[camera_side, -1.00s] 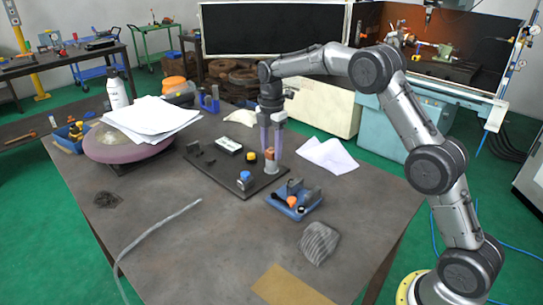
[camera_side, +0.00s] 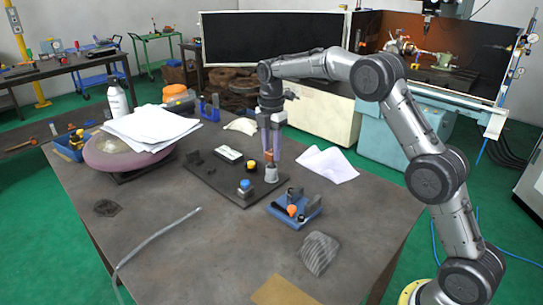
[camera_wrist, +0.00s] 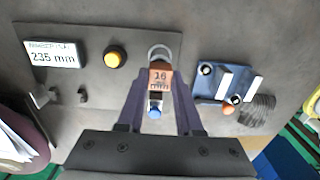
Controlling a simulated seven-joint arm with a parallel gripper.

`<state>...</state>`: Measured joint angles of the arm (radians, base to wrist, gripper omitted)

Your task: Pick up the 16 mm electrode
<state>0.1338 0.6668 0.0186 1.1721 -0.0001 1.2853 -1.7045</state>
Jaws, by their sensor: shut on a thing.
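The 16 mm electrode is a copper-coloured block (camera_wrist: 160,78) marked "16 mm" in the wrist view. My gripper (camera_side: 270,157) is shut on it, with a purple finger on each side. In the side view the block is small and partly hidden between the fingertips. It is upright, just above the grey chuck (camera_side: 271,174) on the dark base plate (camera_side: 222,187). The chuck's grey ring (camera_wrist: 160,51) shows behind the block in the wrist view. The wrist view does not show how large the gap below the block is.
The plate carries a blue button (camera_side: 245,184), a yellow button (camera_wrist: 115,57) and a "235 mm" display (camera_wrist: 52,56). A blue tray (camera_side: 293,210) with small parts stands close to the plate's right. A grey ribbed piece (camera_side: 319,252) lies nearer. White paper (camera_side: 328,165) lies behind.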

